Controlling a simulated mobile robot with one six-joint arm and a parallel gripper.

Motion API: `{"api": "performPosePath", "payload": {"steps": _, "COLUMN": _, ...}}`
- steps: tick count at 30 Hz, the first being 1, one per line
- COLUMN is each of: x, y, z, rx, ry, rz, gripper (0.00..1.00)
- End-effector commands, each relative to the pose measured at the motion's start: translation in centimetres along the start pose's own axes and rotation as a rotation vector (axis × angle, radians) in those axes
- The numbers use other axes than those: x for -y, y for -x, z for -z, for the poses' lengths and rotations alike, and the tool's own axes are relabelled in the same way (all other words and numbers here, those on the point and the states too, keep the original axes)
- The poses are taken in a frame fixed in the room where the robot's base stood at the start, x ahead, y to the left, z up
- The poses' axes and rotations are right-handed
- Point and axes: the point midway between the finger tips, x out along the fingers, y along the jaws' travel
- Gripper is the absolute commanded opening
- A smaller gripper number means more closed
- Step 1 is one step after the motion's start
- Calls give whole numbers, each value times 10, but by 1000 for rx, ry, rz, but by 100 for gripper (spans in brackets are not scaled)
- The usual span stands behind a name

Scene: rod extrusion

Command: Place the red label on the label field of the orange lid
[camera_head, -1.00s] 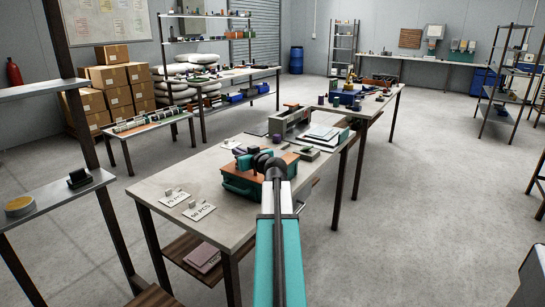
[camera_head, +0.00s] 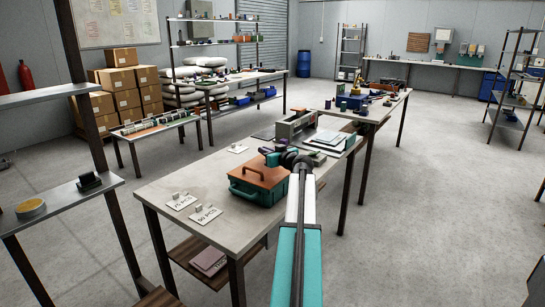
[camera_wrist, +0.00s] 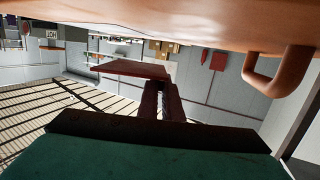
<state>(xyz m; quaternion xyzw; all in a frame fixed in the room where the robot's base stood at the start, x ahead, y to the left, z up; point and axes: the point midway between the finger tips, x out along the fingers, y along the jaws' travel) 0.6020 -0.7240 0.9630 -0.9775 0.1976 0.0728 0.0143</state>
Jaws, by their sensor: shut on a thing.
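The orange lid (camera_head: 262,174) sits on a teal box on the near table, its arched handle on top. The lid also fills the top of the wrist view (camera_wrist: 170,20), appearing upside down, with the handle hanging at right. I cannot make out the label field. My gripper (camera_wrist: 160,88) is shut on the red label (camera_wrist: 128,68), a flat dark red plate held out past the fingertips. The label looks close to the lid but apart from it. In the head view my gripper (camera_head: 272,157) is at the lid's far right corner, and I cannot make out the label there.
Two cards stand at the near left of the table, one reading 50 PCS (camera_head: 206,214). A grey machine (camera_head: 296,124) and a pale flat stack (camera_head: 326,142) lie beyond the box. The table's left part is mostly clear.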

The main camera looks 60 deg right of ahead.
Motion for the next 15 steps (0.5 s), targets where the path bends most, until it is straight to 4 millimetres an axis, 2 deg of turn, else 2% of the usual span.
{"api": "performPosePath", "payload": {"steps": 1, "x": -9, "y": -4, "z": 1, "rx": 0, "ry": -1, "rz": -1, "gripper": 0}}
{"api": "performPosePath", "payload": {"steps": 6, "x": -30, "y": -10, "z": 0, "rx": -1, "ry": -1, "rz": -2, "gripper": 0}}
{"api": "performPosePath", "payload": {"steps": 15, "x": -50, "y": -15, "z": -2, "rx": 0, "ry": -1, "rz": -1, "gripper": 0}}
